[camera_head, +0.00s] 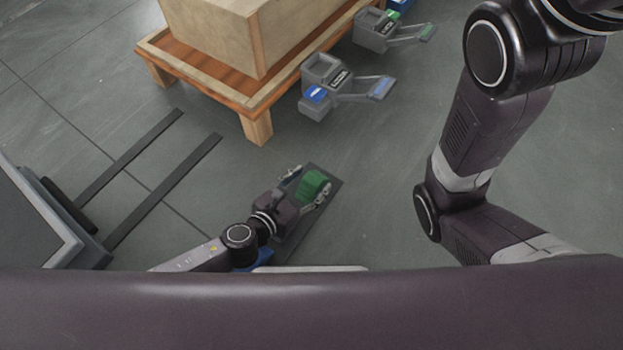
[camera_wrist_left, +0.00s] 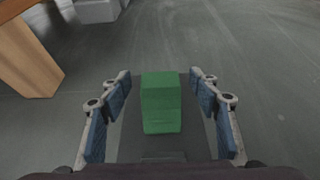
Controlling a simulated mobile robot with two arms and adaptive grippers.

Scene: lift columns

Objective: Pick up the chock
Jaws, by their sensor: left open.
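The chock is a green block (camera_head: 312,184) on a dark flat strip (camera_head: 322,207) on the floor, in the lower middle of the head view. My left gripper (camera_head: 308,186) is open over it, one finger on each side. In the left wrist view the chock (camera_wrist_left: 161,103) stands between the two blue-padded fingers (camera_wrist_left: 163,112), with a visible gap on both sides. My right arm comes in at the right of the head view, but its gripper is out of the picture.
A wooden crate (camera_head: 222,32) sits on an orange-brown wooden stand (camera_head: 200,88) at the top. Grey lift units (camera_head: 325,78) with blue and green marks stand along its right side. A forklift-like body with two dark forks (camera_head: 165,190) is at left. Open floor lies to the right.

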